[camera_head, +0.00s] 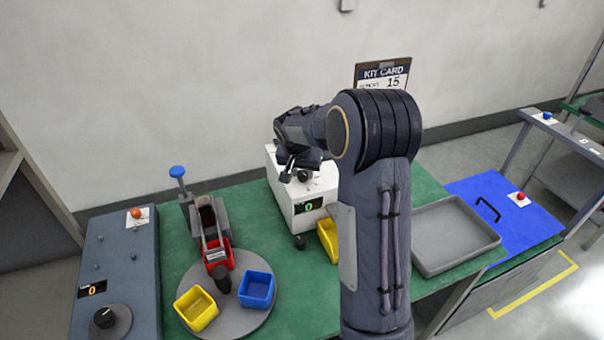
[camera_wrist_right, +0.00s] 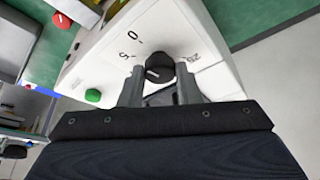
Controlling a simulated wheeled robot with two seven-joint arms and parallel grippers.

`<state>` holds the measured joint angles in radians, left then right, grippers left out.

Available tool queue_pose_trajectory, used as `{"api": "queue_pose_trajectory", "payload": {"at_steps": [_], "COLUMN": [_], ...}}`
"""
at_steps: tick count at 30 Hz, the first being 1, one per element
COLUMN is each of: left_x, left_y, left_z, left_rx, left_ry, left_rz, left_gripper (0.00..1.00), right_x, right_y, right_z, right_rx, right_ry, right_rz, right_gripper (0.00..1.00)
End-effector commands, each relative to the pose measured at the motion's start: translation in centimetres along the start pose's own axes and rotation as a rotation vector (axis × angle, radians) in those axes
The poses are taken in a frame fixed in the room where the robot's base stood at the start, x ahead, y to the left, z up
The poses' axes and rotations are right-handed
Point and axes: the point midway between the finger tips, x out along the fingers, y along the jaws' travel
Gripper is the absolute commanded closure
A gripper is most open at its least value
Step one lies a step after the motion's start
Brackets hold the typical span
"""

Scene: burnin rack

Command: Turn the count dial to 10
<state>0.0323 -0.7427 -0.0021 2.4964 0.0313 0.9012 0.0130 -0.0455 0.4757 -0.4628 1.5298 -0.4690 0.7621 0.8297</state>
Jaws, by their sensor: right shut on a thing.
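The count dial is a black knob (camera_wrist_right: 158,66) on top of a white box (camera_head: 290,208). In the right wrist view the marks 0, 5 and 20 show around it; other marks are hidden. A small white line is on the knob, but I cannot tell exactly which mark it points at. The green digits on the box's front display (camera_head: 308,207) look like 0. My right gripper (camera_wrist_right: 160,90) is shut on the dial, one finger on each side. In the head view the right gripper (camera_head: 300,165) is over the box top. My left gripper is not in view.
A kit card (camera_head: 383,75) reading 15 stands behind. A turntable (camera_head: 228,320) with yellow, blue and red bins is left of the box. A grey tray (camera_head: 455,235) lies right. A grey panel (camera_head: 120,265) with another dial (camera_head: 104,317) is far left. A green button (camera_wrist_right: 92,95) sits near the count dial.

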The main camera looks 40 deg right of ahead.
Motion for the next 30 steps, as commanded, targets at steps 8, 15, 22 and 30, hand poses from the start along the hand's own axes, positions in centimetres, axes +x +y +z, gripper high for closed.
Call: {"api": "queue_pose_trajectory", "payload": {"at_steps": [8,15,22,30], "left_x": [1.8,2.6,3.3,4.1], "left_y": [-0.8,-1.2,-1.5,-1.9], "left_z": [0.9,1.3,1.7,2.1], "left_rx": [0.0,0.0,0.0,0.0], "left_ry": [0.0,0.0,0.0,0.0], "left_rz": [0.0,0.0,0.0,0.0], "left_gripper": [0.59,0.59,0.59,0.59], "right_x": [0.3,0.2,0.3,0.3], "right_y": [0.3,0.5,0.7,0.8], "right_z": [0.0,-0.1,-0.3,-0.4], "right_rx": [-0.227,-0.435,-0.637,-0.873], "right_ry": [0.003,0.003,0.002,0.002], "right_rz": [-0.098,-0.185,-0.268,-0.365], "right_gripper": [0.93,0.93,0.93,0.93]}}
